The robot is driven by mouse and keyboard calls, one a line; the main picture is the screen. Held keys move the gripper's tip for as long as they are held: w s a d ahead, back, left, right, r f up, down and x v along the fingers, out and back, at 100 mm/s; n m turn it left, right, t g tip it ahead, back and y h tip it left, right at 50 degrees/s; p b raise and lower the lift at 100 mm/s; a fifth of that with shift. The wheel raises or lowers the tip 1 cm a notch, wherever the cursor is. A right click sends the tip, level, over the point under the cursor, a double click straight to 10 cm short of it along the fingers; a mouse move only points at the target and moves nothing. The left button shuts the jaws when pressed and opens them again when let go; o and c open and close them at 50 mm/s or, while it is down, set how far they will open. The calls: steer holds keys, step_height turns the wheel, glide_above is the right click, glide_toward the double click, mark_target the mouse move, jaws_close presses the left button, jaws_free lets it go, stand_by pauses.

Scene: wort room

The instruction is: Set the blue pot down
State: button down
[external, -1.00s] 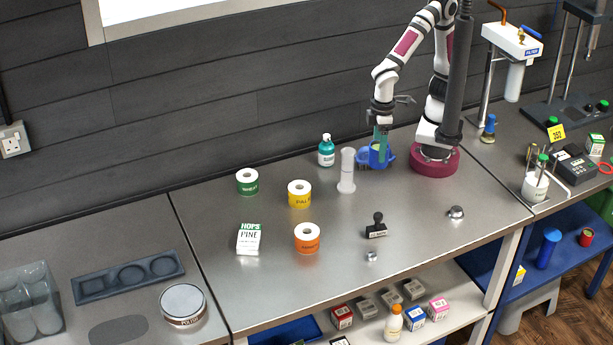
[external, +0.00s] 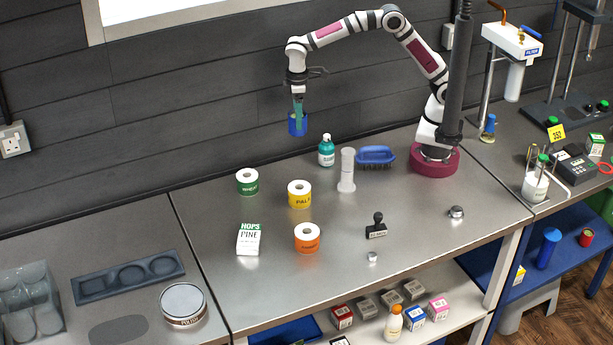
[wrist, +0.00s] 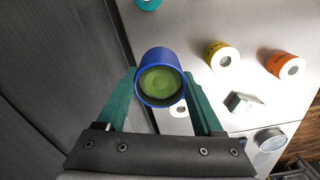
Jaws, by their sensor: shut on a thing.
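The blue pot (external: 297,125) is held up in the air by my gripper (external: 298,113), above the back edge of the steel bench (external: 330,245). In the wrist view the pot (wrist: 160,63) sits between the green fingers of my gripper (wrist: 160,85), which are shut on its sides. Its open top faces the camera and shows green contents inside. The pot looks about upright and touches nothing else.
Below stand a teal bottle (external: 326,151), a white cylinder (external: 347,171), a blue brush (external: 375,156) and green (external: 247,182), yellow (external: 299,195) and orange (external: 307,238) labelled rolls. A dark tray with round recesses (external: 100,283) lies at left. A black stamp (external: 377,226) stands right of centre.

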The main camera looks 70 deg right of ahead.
step_height(320, 180, down, 15)
stand_by(0.3)
steer(key=shift+f, duration=0.15)
jaws_free()
